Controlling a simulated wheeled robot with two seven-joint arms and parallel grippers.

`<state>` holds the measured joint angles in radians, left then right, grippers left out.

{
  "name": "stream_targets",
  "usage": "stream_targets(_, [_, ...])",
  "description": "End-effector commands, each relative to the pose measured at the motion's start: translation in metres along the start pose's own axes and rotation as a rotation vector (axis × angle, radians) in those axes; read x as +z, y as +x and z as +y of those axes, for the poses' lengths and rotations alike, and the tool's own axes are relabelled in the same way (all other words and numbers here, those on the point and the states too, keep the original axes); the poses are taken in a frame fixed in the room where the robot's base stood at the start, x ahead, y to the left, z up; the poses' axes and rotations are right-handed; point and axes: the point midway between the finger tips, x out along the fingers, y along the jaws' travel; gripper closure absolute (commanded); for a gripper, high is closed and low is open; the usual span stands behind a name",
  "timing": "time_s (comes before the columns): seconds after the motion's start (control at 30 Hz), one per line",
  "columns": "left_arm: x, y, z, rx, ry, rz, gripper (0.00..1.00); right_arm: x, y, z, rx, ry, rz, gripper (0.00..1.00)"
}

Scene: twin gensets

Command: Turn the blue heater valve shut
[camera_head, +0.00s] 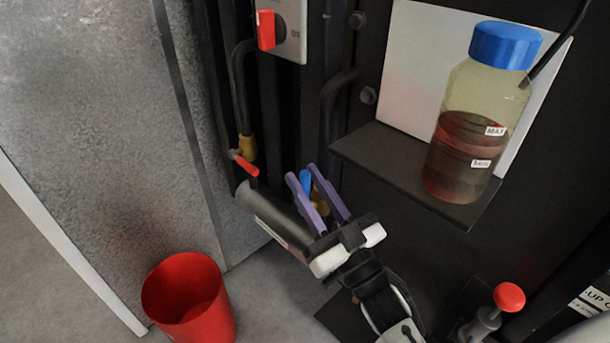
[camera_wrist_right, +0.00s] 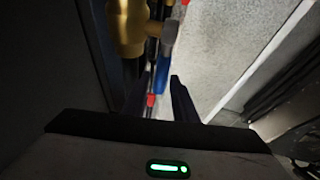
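The blue valve handle (camera_head: 305,182) shows between the two purple fingers of my right gripper (camera_head: 302,174) in the head view. A brass-coloured fitting (camera_head: 320,200) is just behind it. In the wrist view the blue handle (camera_wrist_right: 163,76) hangs below a brass valve body (camera_wrist_right: 130,28), between and beyond the dark fingertips (camera_wrist_right: 160,84). The fingers stand apart with a gap around the handle, so the gripper is open. Whether a finger touches the handle I cannot tell. My left gripper is not in view.
A red-handled valve (camera_head: 246,165) and a grey cylinder (camera_head: 270,212) are just left of the gripper. A shelf (camera_head: 380,150) carries a blue-capped bottle (camera_head: 470,120) at the right. A red bucket (camera_head: 190,300) stands on the floor. A red knob (camera_head: 509,297) is at lower right.

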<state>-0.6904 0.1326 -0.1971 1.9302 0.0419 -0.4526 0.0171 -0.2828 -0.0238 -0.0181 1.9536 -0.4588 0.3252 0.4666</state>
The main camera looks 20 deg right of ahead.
Motion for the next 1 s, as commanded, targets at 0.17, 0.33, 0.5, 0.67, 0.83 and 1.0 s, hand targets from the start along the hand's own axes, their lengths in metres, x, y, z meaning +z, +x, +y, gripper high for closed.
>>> stream_targets(0.17, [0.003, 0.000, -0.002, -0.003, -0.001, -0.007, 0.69, 0.000, 0.010, 0.000, 0.000, 0.000, -0.001, 0.75])
stream_targets(0.33, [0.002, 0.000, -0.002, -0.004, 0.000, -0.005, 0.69, 0.000, 0.010, 0.000, 0.001, 0.000, -0.002, 0.75])
stream_targets(0.5, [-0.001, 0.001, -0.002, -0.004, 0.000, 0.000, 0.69, 0.000, 0.010, 0.000, 0.001, 0.000, -0.001, 0.91])
stream_targets(0.67, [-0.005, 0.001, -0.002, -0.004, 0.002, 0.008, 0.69, 0.000, 0.010, 0.000, 0.000, 0.000, -0.001, 1.00])
stream_targets(0.83, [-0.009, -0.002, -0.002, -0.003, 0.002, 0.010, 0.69, -0.001, 0.011, 0.000, 0.000, -0.001, -0.007, 1.00])
stream_targets(1.0, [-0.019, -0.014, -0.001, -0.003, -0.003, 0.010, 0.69, -0.003, 0.015, -0.001, -0.004, -0.008, -0.045, 1.00])
